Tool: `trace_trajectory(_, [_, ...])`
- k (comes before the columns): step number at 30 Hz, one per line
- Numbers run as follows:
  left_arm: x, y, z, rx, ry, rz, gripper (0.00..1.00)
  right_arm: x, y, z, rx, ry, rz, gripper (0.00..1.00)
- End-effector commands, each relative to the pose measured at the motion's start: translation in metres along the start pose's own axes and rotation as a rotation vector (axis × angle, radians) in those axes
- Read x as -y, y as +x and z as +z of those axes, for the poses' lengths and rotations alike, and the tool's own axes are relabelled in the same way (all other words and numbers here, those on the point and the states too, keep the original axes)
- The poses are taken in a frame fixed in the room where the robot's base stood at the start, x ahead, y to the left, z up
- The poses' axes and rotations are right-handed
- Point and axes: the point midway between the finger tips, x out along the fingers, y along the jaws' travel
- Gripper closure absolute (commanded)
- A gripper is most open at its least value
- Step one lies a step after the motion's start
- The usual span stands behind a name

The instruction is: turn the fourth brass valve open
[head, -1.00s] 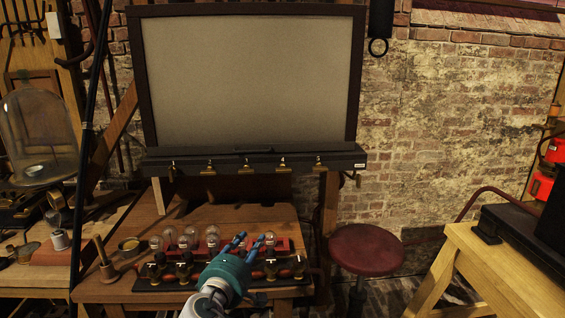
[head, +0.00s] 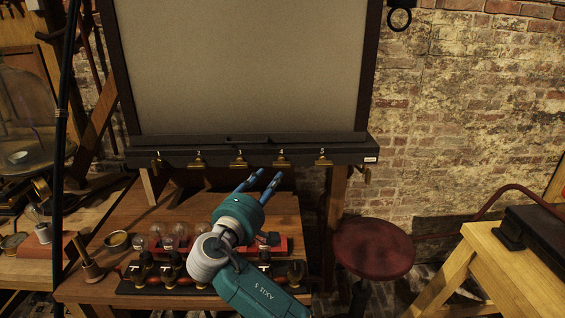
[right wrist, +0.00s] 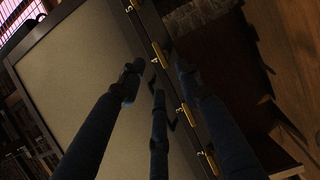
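A row of numbered brass valves sits on the dark rail below the big grey panel. The fourth brass valve (head: 281,160) is under the number 4, right of the middle one. My right gripper (head: 268,177) is raised below and in front of the rail near it, with blue fingers apart and nothing between them. In the right wrist view the fingers (right wrist: 157,82) spread in front of the rail, and the valve marked 4 (right wrist: 160,55) shows between the fingertips. I see no contact with it. My left gripper is not in view.
The third valve (head: 240,160) and fifth valve (head: 321,160) flank the fourth closely. Below, the wooden bench (head: 160,212) holds glass bulbs and a black strip with T-shaped handles. A red stool (head: 373,248) stands at the right.

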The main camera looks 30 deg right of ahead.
Motion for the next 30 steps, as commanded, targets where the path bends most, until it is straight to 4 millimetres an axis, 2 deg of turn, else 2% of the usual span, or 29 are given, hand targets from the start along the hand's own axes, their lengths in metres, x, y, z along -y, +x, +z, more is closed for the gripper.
trace_trajectory(9, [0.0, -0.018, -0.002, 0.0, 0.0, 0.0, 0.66, -0.003, 0.061, 0.001, 0.003, -0.003, 0.001, 0.66])
trace_trajectory(15, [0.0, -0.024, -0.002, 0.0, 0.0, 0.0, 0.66, -0.002, 0.086, 0.0, 0.0, -0.002, 0.001, 0.66])
trace_trajectory(20, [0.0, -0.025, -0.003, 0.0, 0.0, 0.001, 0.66, -0.001, 0.093, 0.0, 0.0, 0.0, -0.001, 0.66])
trace_trajectory(27, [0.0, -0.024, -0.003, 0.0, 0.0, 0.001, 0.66, 0.0, 0.094, 0.0, 0.0, 0.0, 0.0, 0.66])
trace_trajectory(30, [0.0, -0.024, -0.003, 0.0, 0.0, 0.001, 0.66, 0.0, 0.093, 0.0, 0.0, 0.0, 0.0, 0.86])
